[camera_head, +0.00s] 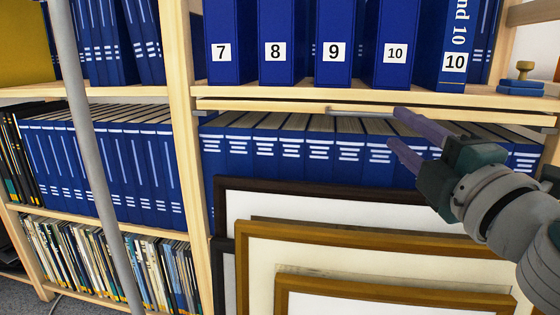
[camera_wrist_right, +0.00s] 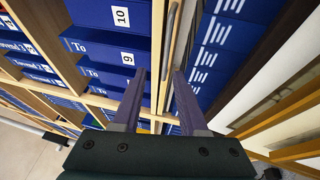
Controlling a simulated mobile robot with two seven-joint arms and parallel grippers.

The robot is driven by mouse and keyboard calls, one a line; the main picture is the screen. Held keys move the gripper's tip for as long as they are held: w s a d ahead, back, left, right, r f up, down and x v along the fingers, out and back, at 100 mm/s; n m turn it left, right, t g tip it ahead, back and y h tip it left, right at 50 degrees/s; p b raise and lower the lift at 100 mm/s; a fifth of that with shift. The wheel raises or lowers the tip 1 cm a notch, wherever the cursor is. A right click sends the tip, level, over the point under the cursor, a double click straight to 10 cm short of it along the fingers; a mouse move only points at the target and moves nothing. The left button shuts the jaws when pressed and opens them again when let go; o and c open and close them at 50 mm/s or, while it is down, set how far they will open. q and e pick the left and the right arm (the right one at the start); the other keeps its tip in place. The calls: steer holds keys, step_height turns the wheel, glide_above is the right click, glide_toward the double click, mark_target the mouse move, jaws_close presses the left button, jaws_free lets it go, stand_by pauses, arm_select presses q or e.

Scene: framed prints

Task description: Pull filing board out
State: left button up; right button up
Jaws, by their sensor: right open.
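The filing board (camera_head: 260,105) is a thin light-wood board lying just under the shelf with the numbered binders. A slim grey metal handle (camera_head: 362,110) runs along its front edge. My right gripper (camera_head: 397,128) is open and empty, with two purple-grey fingers. In the head view its upper fingertip overlaps the right end of the handle and its lower fingertip is below it. I cannot tell whether they touch. In the right wrist view the open fingers (camera_wrist_right: 159,75) point along the shelf front, with wooden edges showing between them. My left gripper is not in view.
Numbered blue binders (camera_head: 334,45) stand above the board, and more blue binders (camera_head: 265,145) fill the shelf below. Framed prints (camera_head: 340,230) lean in front of the lower shelf, close under my right gripper. A wooden upright (camera_head: 182,130) stands left of the board. A stamp (camera_head: 522,75) sits at the right.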

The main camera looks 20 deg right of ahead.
mark_target(368, 116)
steer(key=x, duration=0.6)
steer(key=f+x, duration=0.1)
steer(key=x, duration=0.3)
steer(key=shift+w+a, duration=0.15)
steer(key=shift+a, duration=0.05)
jaws_close()
stand_by(1.2)
